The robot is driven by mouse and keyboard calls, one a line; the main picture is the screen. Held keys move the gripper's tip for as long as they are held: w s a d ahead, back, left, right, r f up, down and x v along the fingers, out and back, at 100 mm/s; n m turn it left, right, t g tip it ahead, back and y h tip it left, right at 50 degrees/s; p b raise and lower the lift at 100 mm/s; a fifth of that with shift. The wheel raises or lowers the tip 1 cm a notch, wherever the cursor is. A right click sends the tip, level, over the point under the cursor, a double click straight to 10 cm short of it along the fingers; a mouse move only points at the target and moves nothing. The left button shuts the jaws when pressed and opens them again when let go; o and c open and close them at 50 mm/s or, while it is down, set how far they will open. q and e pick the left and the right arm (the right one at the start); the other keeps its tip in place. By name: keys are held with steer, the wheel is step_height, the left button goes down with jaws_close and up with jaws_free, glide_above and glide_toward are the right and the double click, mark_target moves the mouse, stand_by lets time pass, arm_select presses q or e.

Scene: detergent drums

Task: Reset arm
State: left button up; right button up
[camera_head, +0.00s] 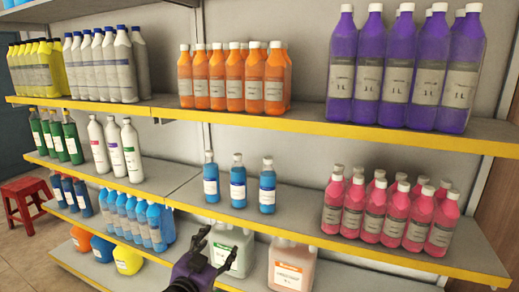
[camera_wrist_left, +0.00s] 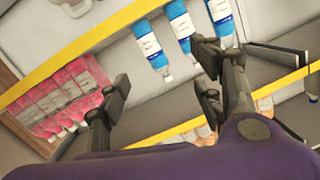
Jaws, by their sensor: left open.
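My left gripper (camera_head: 215,248) reaches up from the bottom of the head view, in front of the lower shelves. It is open with nothing between its fingers. In the left wrist view my left gripper (camera_wrist_left: 162,72) also shows with its fingers spread wide. A white jug (camera_head: 238,240) with a green label stands behind the gripper and is partly hidden by it. A pale pink jug (camera_head: 290,268) stands to the right of the gripper, apart from it. My right gripper is in neither view.
Three blue bottles (camera_head: 238,185) and a group of pink bottles (camera_head: 385,212) stand on the shelf above the gripper. The yellow shelf edge (camera_head: 285,228) runs close to the fingertips. Purple bottles (camera_head: 400,70) stand top right. A red stool (camera_head: 27,200) is at far left.

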arm_select(q)
steer(key=s+a+f+n+g+y, duration=0.2)
steer(key=s+f, duration=0.7)
steer(key=f, duration=0.1)
steer(key=s+a+f+n+g+y, duration=0.1)
steer(key=s+a+f+n, duration=0.15)
steer(key=s+f, duration=0.7)
steer(key=s+a+f+g, duration=0.1)
steer(key=s+f+g, duration=0.1)
steer(key=s+f, duration=0.4)
steer(key=s+a+f+n+g+y, duration=0.1)
steer(key=s+f, duration=0.5)
steer(key=s, duration=0.5)
steer(key=shift+s+a+f+g+y, duration=0.15)
steer(key=shift+s+a+g+y, duration=0.15)
steer(key=shift+g, duration=0.1)
